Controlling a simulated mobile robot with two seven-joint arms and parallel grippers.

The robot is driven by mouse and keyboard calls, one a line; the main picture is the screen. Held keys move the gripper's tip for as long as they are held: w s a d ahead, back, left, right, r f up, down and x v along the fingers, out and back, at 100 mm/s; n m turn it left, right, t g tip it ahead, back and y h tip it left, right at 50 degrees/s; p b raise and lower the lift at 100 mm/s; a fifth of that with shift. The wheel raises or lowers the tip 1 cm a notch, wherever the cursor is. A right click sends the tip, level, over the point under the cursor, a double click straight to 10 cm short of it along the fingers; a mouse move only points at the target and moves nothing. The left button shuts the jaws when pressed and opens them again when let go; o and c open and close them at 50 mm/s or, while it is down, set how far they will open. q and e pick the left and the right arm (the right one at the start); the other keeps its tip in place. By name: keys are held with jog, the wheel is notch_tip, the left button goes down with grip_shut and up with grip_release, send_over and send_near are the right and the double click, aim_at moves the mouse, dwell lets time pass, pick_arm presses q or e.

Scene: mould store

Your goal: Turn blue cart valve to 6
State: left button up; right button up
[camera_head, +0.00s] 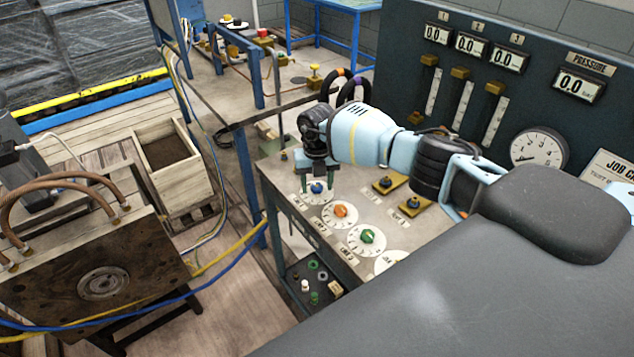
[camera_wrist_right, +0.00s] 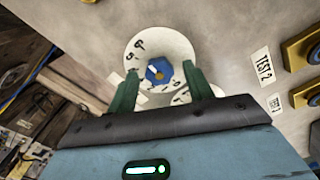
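The blue cart valve (camera_head: 317,187) is a small blue knob on a round white numbered dial at the far left corner of the grey cart top. In the right wrist view the blue knob (camera_wrist_right: 158,70) sits mid-dial, with the 5 and 6 of the white dial (camera_wrist_right: 150,38) to its upper left. Which number the knob points at is too small to tell. My right gripper (camera_head: 318,182) is above the dial, its green fingers pointing down. Its fingers (camera_wrist_right: 160,76) stand on either side of the knob with gaps between. My left gripper is not in view.
An orange knob (camera_head: 340,210) and a green knob (camera_head: 367,236) sit on neighbouring dials. Brass-plated test valves (camera_head: 386,183) stand to their right. A dark gauge panel (camera_head: 500,110) rises behind the cart. A mould block (camera_head: 100,245) with hoses is at left.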

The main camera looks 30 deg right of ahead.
aim_at(317, 186)
jog(key=shift+r, duration=3.9)
